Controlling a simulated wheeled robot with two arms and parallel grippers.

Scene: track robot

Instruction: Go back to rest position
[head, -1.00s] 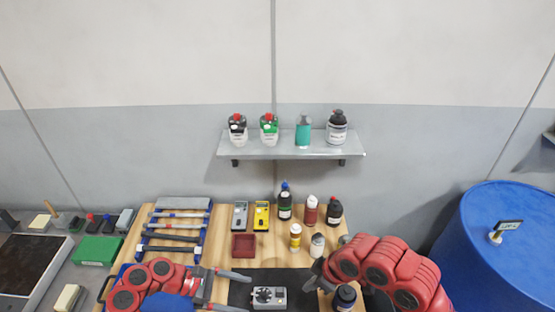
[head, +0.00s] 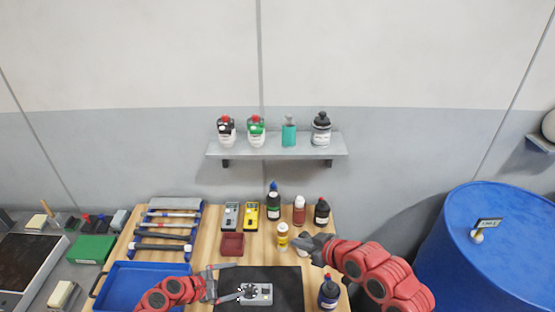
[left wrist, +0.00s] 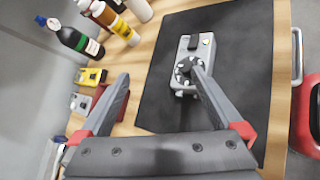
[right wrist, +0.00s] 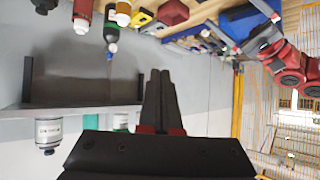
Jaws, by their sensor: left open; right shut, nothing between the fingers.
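My left gripper (head: 238,281) is open and empty, over the left part of the black mat (head: 285,277). In the left wrist view its spread fingers (left wrist: 161,75) show the mat and a grey device with a dial (left wrist: 187,68), which overlaps the right fingertip in the picture. The device also shows in the head view (head: 257,295). My right gripper (head: 308,243) is raised at the right of the workbench and partly covers a white bottle. In the right wrist view its fingers (right wrist: 160,75) are together with nothing between them.
A blue tray (head: 118,270) lies left of my left gripper, below several hammers. Several bottles, including a yellow one (head: 282,238) and a dark one (head: 328,292), stand near my right arm. A wall shelf (head: 280,150) and a blue drum (head: 490,250) are beyond.

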